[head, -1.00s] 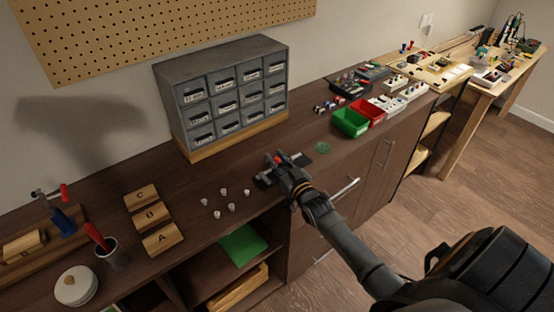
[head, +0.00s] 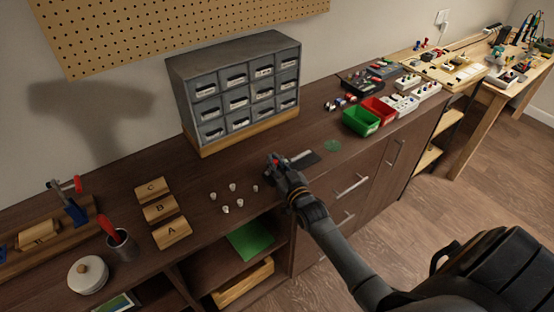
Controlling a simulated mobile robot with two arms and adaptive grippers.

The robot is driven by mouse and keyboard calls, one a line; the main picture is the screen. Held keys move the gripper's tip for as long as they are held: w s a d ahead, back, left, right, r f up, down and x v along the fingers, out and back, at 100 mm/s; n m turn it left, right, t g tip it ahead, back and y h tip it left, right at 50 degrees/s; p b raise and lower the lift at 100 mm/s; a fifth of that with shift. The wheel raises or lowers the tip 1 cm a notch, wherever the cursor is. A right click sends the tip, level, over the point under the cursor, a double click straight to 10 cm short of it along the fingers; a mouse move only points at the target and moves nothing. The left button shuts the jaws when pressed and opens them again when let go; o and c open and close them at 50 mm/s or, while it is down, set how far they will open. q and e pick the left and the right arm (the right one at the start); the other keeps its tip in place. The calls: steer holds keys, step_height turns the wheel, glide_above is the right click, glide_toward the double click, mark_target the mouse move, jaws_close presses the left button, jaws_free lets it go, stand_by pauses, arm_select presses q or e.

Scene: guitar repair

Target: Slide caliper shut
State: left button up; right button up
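My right gripper (head: 275,164) is low over the counter, in front of the drawer cabinet, at the left end of a dark flat mat. The caliper is not clearly visible; it may be hidden by the gripper. A small red spot (head: 279,162) shows at the fingers, and I cannot tell what it belongs to. The dark mat (head: 305,159) extends to the right of the gripper. The fingers are too small and dark to tell whether they are open or shut. My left gripper is not in view.
Several small white knobs (head: 226,209) stand left of the gripper. Wooden blocks A (head: 172,232), B and C lie further left. The grey drawer cabinet (head: 185,105) stands behind. Green (head: 360,122) and red (head: 379,109) bins and a green disc (head: 332,146) are to the right.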

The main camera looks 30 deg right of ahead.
steer(key=o, duration=0.4)
steer(key=shift+s+a+f, duration=0.2)
steer(key=shift+a+f, duration=0.05)
steer(key=shift+f, duration=0.05)
steer(key=shift+c, duration=0.2)
steer(key=shift+o, duration=0.6)
steer(key=shift+s+r, duration=0.1)
steer(key=shift+r, duration=0.15)
steer(key=shift+s, duration=0.15)
steer(key=s+a, duration=0.1)
steer(key=s, duration=1)
steer(key=shift+s, duration=0.35)
